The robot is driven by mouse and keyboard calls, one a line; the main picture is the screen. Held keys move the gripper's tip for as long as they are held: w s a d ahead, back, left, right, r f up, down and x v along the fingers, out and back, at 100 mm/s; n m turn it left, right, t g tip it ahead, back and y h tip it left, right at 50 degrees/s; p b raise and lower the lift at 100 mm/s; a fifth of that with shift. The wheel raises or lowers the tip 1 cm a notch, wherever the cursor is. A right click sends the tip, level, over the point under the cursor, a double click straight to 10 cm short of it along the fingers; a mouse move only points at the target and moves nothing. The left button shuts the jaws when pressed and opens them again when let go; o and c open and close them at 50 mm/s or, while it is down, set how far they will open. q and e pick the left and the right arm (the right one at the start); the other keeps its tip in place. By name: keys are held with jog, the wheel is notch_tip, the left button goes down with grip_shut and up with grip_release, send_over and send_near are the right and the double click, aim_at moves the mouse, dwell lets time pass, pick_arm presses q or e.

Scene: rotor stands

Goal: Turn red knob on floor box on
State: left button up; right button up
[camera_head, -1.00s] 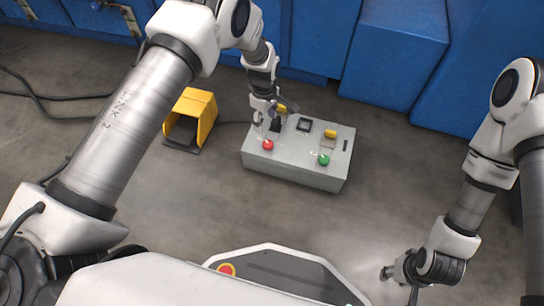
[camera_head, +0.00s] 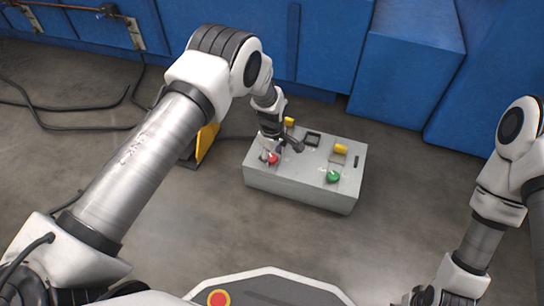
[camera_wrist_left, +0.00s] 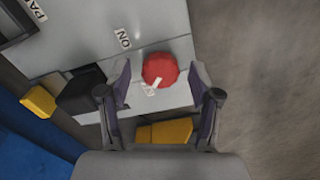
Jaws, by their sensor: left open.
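The grey floor box (camera_head: 300,190) stands on the concrete floor. Its red knob (camera_head: 273,159) is on the left part of the top face, with a green knob (camera_head: 333,176) to its right. In the left wrist view the red knob (camera_wrist_left: 160,70) lies between the two fingertips, with an "ON" label (camera_wrist_left: 124,38) near it. My left gripper (camera_head: 283,150) is over the box at the red knob, its fingers open (camera_wrist_left: 160,85). Whether a finger touches the knob I cannot tell. My right gripper is only partly in view at the bottom edge.
Yellow parts (camera_head: 341,149) and a dark square panel (camera_head: 312,139) sit on the box top. A yellow pedal housing (camera_head: 206,142) is partly hidden behind my left arm. Blue cabinets (camera_head: 330,50) stand behind. Black cables (camera_head: 90,127) lie on the floor at left.

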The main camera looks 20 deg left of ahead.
pick_arm(q)
jog(key=c, duration=1.1)
jog(key=shift+c, duration=0.2)
jog(key=m+p, duration=0.3)
jog(key=shift+r, duration=0.15)
jog(key=m+p, duration=0.2)
jog(key=m, duration=0.2)
jog(key=shift+m, duration=0.4)
jog(key=m+p, duration=0.1)
jog(key=m, duration=0.4)
jog(key=shift+p, duration=0.4)
jog(key=m, duration=0.5)
jog(key=shift+p, duration=0.4)
jog(key=shift+f, duration=0.2)
